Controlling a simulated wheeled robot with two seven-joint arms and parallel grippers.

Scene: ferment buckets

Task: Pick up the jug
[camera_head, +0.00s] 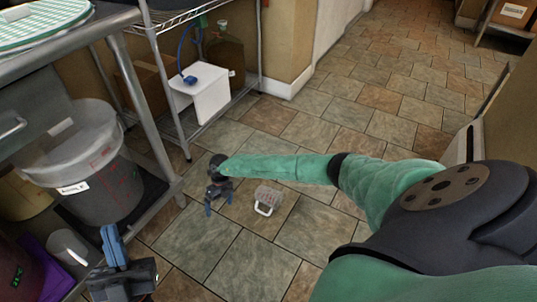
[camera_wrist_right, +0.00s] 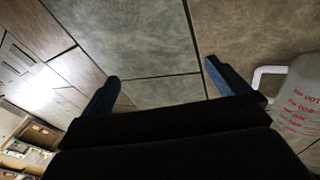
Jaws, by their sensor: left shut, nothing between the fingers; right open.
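The jug (camera_head: 268,194) is a small clear-white vessel with a white handle, on the tiled floor near the middle of the head view. In the right wrist view the jug (camera_wrist_right: 302,98) is cut off by the right edge. Its red markings show there, and its handle points toward my fingers. My right gripper (camera_head: 218,199) is open and empty, just left of the jug in the head view. In the right wrist view, bare floor shows between its fingers (camera_wrist_right: 161,72), and the jug is outside them. My left gripper (camera_head: 111,238) is shut and empty, at lower left.
A large grey bucket (camera_head: 105,185) stands under the metal table (camera_head: 150,105) on the left. A white cup-like vessel (camera_head: 68,246) is beside my left gripper. A wire shelf with a white container (camera_head: 203,92) stands behind. Floor (camera_head: 310,235) right of the jug is clear.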

